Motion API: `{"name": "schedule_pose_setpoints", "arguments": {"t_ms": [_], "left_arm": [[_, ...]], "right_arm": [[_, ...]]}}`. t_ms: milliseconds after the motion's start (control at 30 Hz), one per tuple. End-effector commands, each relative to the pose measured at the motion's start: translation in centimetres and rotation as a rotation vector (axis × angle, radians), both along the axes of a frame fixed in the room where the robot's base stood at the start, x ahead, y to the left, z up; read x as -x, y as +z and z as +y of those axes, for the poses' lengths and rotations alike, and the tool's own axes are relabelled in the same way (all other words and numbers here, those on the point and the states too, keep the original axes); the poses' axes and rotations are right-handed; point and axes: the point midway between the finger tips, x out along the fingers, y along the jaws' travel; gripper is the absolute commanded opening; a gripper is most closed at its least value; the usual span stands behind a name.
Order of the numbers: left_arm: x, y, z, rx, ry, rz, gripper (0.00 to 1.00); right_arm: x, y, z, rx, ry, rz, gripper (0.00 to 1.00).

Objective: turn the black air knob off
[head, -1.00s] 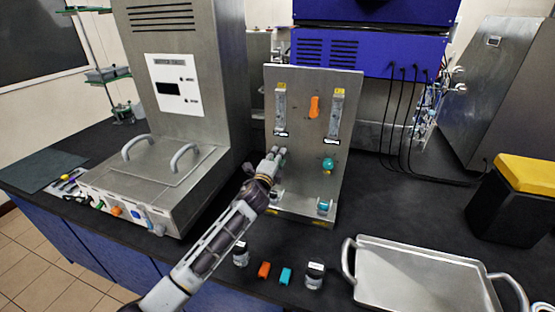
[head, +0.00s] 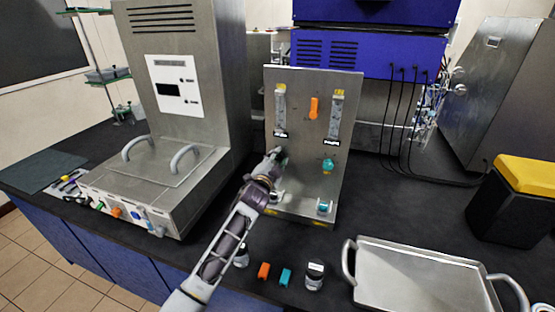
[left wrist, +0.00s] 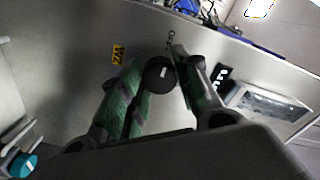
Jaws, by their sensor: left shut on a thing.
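The black air knob (left wrist: 158,73) sits on the upright metal panel (head: 300,190), with a white mark on its face. In the left wrist view it lies between the two green-padded fingers of my left gripper (left wrist: 156,90). My left gripper, also seen in the head view (head: 276,155), is shut on the knob at the panel's left side. In the head view the knob is mostly hidden by the gripper. My right gripper is not in view.
The panel also carries an orange knob (head: 314,107), a teal knob (head: 328,164) and two flow tubes. A metal tray (head: 420,277) stands front right. Orange (head: 263,270) and teal (head: 286,276) pieces and small jars lie in front.

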Motion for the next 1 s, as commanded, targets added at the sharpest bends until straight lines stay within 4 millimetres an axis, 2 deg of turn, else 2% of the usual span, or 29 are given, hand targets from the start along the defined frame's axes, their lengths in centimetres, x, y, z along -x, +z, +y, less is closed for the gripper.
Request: {"name": "schedule_pose_setpoints", "arguments": {"t_ms": [367, 400, 567, 1000], "left_arm": [[-0.03, -0.25, 0.11, 0.005, 0.002, 0.006, 0.08], [-0.03, -0.25, 0.11, 0.005, 0.002, 0.006, 0.36], [-0.01, -0.17, 0.08, 0.004, 0.001, 0.005, 0.55], [0.16, -0.09, 0.09, 0.003, 0.0, 0.003, 0.55]], "right_arm": [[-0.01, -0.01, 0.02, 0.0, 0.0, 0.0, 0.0], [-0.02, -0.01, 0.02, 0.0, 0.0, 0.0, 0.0], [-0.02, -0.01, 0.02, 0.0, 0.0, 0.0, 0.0], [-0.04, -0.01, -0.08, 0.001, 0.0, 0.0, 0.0]]}}
